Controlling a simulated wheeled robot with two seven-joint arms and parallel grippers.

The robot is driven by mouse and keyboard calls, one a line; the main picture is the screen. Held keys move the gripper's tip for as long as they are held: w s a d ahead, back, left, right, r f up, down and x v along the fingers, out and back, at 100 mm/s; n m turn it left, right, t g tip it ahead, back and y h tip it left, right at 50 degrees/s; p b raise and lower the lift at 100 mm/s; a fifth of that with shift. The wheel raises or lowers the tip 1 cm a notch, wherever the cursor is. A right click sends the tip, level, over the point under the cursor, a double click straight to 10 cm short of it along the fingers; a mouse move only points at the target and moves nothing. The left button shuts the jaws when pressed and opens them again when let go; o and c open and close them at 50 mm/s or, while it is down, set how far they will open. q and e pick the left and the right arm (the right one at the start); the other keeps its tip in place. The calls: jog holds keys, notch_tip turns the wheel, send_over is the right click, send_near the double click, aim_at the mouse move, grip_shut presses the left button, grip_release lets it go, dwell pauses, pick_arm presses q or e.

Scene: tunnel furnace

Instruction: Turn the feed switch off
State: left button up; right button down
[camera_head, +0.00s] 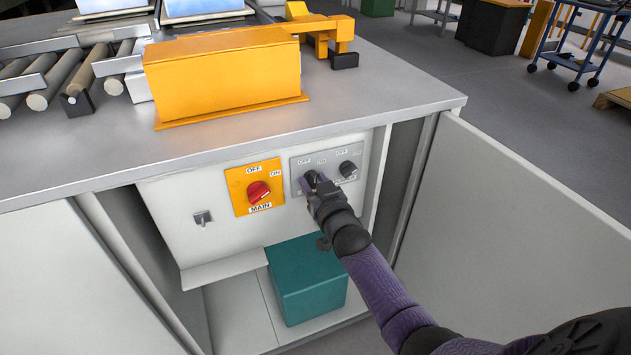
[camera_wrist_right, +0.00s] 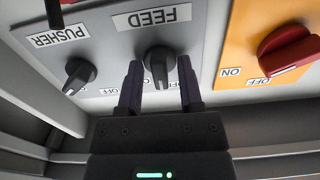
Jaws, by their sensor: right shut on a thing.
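The feed switch (camera_wrist_right: 159,62) is a dark rotary knob on a grey plate, under an upside-down FEED label (camera_wrist_right: 153,18) in the right wrist view. My right gripper (camera_wrist_right: 160,88) has one finger on each side of this knob and is shut on it. In the wrist view the knob's pointer is turned toward the gripper, near a partly hidden OFF label. In the head view my right gripper (camera_head: 314,187) reaches the grey plate and mostly covers the feed switch. My left gripper is not in view.
The pusher knob (camera_head: 347,169) sits right of the feed switch in the head view. The red main switch (camera_head: 258,192) on its yellow plate is to the left. An open cabinet door (camera_head: 500,215) stands right of my arm. A green box (camera_head: 305,280) sits below.

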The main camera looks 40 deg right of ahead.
jog(key=shift+f, duration=0.1)
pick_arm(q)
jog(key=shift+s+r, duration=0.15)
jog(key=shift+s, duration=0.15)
pick_arm(e)
jog(key=c, duration=0.6)
grip_release()
pick_arm(q)
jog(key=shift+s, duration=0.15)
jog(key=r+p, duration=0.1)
jog(key=p, duration=0.1)
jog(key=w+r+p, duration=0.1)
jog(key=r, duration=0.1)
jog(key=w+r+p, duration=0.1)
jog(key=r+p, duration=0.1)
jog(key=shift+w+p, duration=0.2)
jog(key=shift+p, duration=0.1)
pick_arm(e)
jog(key=v, duration=1)
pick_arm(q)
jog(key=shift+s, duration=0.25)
